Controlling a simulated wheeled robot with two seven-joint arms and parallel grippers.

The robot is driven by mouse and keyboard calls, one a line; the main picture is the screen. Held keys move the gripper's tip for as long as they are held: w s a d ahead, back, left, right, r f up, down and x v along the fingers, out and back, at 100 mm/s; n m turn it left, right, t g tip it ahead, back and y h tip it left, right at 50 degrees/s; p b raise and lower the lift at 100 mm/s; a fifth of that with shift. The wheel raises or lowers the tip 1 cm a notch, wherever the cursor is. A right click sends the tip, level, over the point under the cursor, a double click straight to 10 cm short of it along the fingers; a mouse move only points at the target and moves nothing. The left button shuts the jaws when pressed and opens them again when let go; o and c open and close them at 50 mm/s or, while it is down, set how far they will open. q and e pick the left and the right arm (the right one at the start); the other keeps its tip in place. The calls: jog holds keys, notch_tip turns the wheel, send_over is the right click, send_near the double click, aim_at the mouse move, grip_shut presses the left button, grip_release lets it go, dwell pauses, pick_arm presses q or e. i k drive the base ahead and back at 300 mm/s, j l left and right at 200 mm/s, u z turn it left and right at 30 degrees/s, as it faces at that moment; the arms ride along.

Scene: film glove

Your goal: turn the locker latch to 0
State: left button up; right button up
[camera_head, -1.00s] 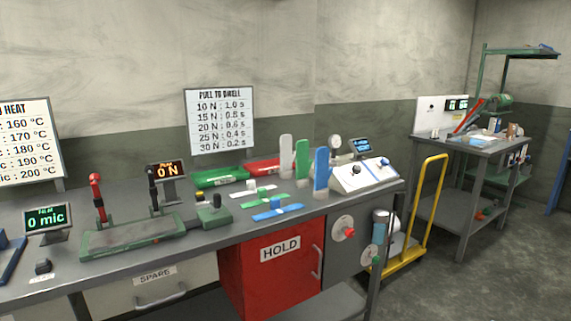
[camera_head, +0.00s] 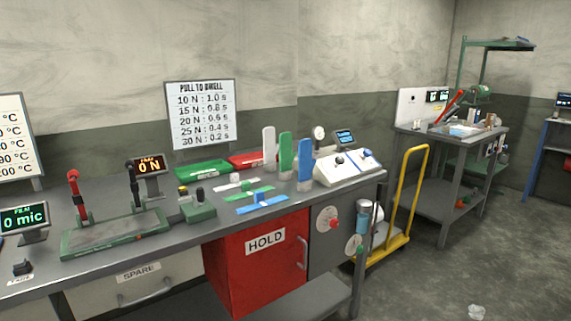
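A red locker (camera_head: 262,262) marked HOLD hangs under the workbench, with its door closed. A pale upright handle (camera_head: 302,252) is at its right edge. On the grey panel right of it is a round pale dial with a red knob (camera_head: 334,224). A second, greenish dial with a red centre (camera_head: 356,246) sits lower right. I cannot tell which of these is the latch, and no setting is readable. Neither of my grippers is in view.
The grey workbench (camera_head: 110,262) carries a green test fixture (camera_head: 115,236), displays and coloured upright plates. A yellow-handled cart (camera_head: 418,170) stands right of the bench, with a second table (camera_head: 450,142) beyond. The floor at front right is mostly open, with a crumpled pale scrap (camera_head: 477,312).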

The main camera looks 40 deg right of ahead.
aim_at(334, 224)
jog(key=z, duration=1.45)
